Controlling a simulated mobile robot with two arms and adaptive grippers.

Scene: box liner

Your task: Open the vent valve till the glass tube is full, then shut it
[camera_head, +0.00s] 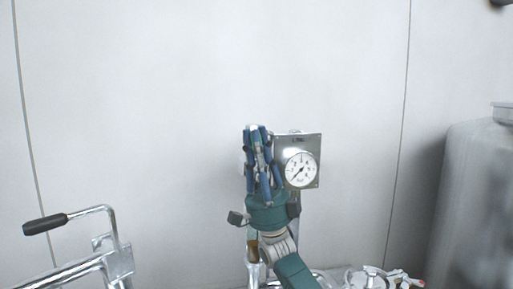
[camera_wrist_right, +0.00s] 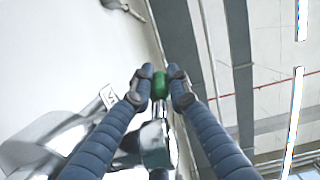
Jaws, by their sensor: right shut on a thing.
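My right gripper (camera_head: 257,132) points up in front of the wall, just left of the gauge plate. In the right wrist view its two blue fingers (camera_wrist_right: 161,78) are shut on a small green knob (camera_wrist_right: 160,87), which sits on a shiny metal fitting (camera_wrist_right: 155,138). I take this knob to be the vent valve's. In the head view the knob is hidden by the fingers. I cannot make out the glass tube or its level; my gripper and arm cover the area there. My left gripper is not in view.
A steel plate with a round white dial gauge (camera_head: 300,169) stands right beside my gripper. A metal frame with a black-gripped crank (camera_head: 46,224) is at the lower left. Pipe fittings (camera_head: 372,278) lie at the lower right, before a large grey tank (camera_head: 478,200).

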